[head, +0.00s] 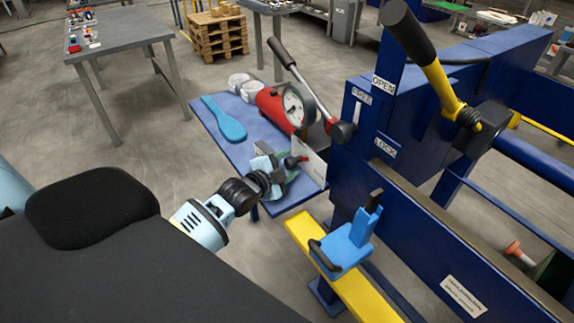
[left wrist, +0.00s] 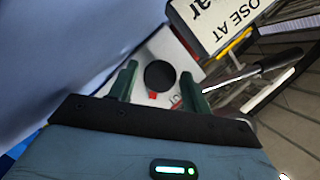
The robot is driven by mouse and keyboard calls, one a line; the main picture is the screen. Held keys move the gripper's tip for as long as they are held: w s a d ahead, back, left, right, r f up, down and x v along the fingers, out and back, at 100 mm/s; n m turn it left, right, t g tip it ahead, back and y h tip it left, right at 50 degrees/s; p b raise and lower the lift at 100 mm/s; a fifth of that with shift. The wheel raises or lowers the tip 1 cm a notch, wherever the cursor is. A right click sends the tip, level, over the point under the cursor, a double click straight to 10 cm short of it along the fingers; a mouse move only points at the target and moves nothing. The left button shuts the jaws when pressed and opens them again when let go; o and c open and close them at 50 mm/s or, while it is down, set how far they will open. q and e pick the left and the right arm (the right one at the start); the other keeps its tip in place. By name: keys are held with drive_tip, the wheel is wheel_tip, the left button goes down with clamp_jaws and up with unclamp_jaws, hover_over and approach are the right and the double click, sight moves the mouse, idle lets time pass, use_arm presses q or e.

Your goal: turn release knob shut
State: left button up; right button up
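The release knob shows as a black round knob (left wrist: 160,75) in the left wrist view, with a small red mark below it, in front of a pale panel. My left gripper (head: 275,178) is at the pump on the blue table. In the left wrist view its two green fingers (left wrist: 160,85) stand apart, one on each side of the knob, with narrow gaps visible. Contact with the knob cannot be told. My right gripper is not in view.
The red pump body with a dial gauge (head: 292,108) and a lever (head: 290,65) rises just behind the gripper. A white sign (left wrist: 215,20) is close by. The blue press frame (head: 380,185) stands right. A blue paddle (head: 224,120) lies on the blue table (head: 238,154).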

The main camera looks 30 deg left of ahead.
use_arm(q)
drive_tip(key=c, duration=0.8)
drive_tip(key=shift+o, duration=0.2)
